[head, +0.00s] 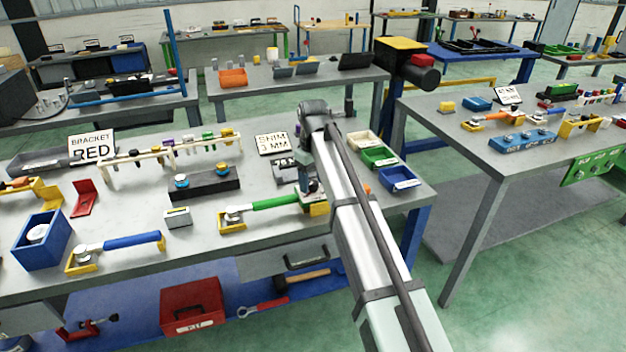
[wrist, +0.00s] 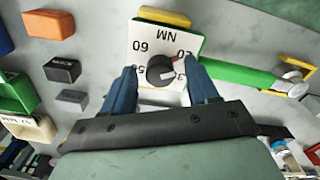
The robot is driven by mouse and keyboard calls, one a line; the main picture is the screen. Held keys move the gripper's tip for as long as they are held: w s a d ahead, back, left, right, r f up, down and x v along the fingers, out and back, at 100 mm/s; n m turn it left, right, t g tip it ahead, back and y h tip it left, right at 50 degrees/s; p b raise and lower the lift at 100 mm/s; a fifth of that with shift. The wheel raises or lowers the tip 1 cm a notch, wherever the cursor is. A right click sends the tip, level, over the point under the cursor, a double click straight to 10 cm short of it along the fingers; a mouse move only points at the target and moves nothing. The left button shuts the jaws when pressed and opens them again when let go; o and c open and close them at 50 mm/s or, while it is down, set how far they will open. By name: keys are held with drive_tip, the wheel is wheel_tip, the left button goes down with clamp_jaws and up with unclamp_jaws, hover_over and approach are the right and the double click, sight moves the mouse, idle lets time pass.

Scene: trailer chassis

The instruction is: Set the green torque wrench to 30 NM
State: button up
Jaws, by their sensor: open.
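The green torque wrench (head: 275,202) lies across yellow holders on the grey workbench, its silver head at the left end in the head view. In the wrist view its green handle (wrist: 237,73) runs right from a white dial plate marked NM (wrist: 143,40). A black knob (wrist: 160,72) with a red mark sits on the dial. The red mark points to the upper right, near a partly covered number that looks like 20. 60 is readable; the other numbers are partly hidden. My gripper (wrist: 160,68) is open, with one blue finger on each side of the knob in the picture. Contact cannot be told.
A blue-handled wrench (head: 130,241) lies at front left of the bench. A black block with knobs (head: 200,187) stands behind the green wrench. White, green and blue bins (head: 395,179) stand at the right edge.

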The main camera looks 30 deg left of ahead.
drive_tip(key=c, duration=1)
drive_tip(key=shift+c, duration=0.2)
drive_tip(key=shift+m, duration=0.3)
drive_tip(key=m, duration=1.1)
drive_tip(key=shift+m, duration=0.3)
